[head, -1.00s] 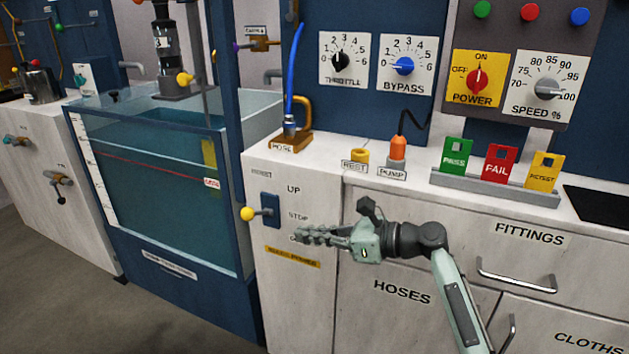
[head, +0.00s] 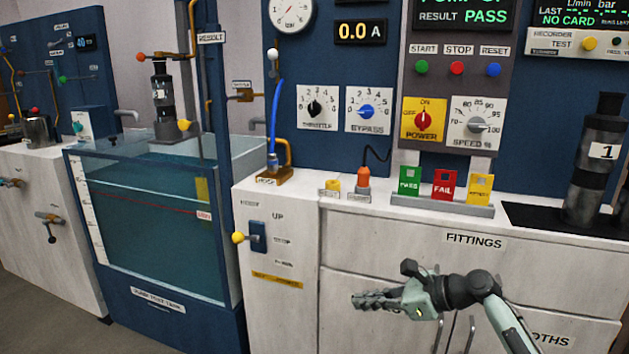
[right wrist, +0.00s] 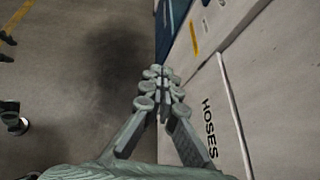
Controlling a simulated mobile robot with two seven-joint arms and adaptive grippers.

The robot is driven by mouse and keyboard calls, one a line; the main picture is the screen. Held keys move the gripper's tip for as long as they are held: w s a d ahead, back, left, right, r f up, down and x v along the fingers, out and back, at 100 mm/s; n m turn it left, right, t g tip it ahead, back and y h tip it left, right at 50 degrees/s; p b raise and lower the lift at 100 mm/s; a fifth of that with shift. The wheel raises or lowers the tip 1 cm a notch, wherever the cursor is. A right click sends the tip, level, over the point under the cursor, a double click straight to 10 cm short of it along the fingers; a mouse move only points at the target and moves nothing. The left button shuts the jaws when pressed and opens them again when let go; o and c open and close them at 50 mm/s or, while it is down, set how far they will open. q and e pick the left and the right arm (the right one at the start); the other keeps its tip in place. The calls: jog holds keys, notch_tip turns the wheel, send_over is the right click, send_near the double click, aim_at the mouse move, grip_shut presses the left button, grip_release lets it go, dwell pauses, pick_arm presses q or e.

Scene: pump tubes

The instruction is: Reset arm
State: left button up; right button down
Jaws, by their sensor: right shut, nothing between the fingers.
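My right gripper (head: 372,300) is in front of the white cabinet in the head view, below the FITTINGS label, pointing left. It is shut and empty. In the right wrist view its fingers (right wrist: 163,85) meet above the grey floor, beside the cabinet front with the HOSES label (right wrist: 209,128). A lever with a yellow knob (head: 238,238) is on a blue plate beside the UP and STOP labels, up and left of the gripper and apart from it. My left gripper is not in view.
A water tank (head: 150,220) stands left of the cabinet. The counter holds a blue hose (head: 275,115), an orange pump plug (head: 363,178), PASS, FAIL and yellow cards (head: 443,187), and a dark pump marked 1 (head: 597,160).

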jog(key=d+f+h, duration=0.2)
jog(key=d+h, duration=0.1)
jog(key=d, duration=1.2)
jog(key=s+d+f+n+g+h, duration=0.1)
jog(key=s+d+f+n+h, duration=0.25)
jog(key=s+f+n, duration=0.35)
jog(key=s+d+f+n+h, duration=0.2)
jog(key=s+d+f+n, duration=0.3)
jog(key=f, duration=0.5)
jog(key=s+d+f+n+g+h, duration=0.1)
jog(key=s+d+f+n+h, duration=0.3)
jog(key=s+n, duration=0.5)
jog(key=s+d+f+n+g+h, duration=0.1)
jog(key=s+d+n+h, duration=0.2)
jog(key=s+d+n, duration=0.5)
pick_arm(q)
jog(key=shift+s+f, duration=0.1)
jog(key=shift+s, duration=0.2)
pick_arm(e)
jog(key=s+a+f+m+y, duration=0.1)
jog(key=s+a+f+m, duration=0.1)
jog(key=a, duration=0.7)
jog(key=s+a+f+m+y, duration=0.2)
jog(key=s+a+f, duration=0.1)
jog(key=a, duration=0.7)
jog(key=shift+a+m, duration=0.15)
jog(key=shift+m, duration=0.15)
jog(key=shift+f+y, duration=0.1)
jog(key=shift+y, duration=0.15)
